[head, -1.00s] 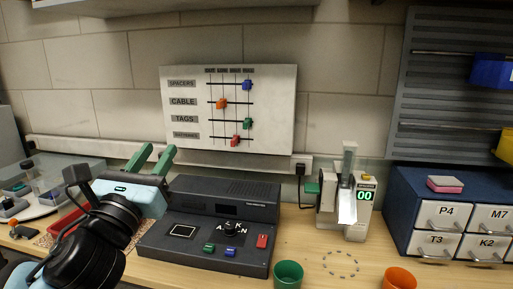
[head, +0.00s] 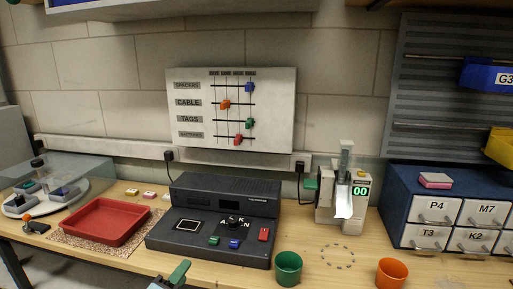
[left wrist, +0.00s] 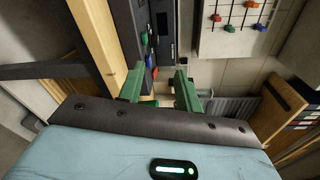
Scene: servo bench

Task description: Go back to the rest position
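My left gripper (left wrist: 158,88) shows in the left wrist view with its two green fingers apart and nothing between them. My right gripper is in neither view.
A red tray (head: 103,222) lies on the bench at left. A green cup (head: 288,268) and an orange cup (head: 391,273) stand near the front edge. A dispenser (head: 343,195) and a blue drawer cabinet (head: 455,184) stand at right.

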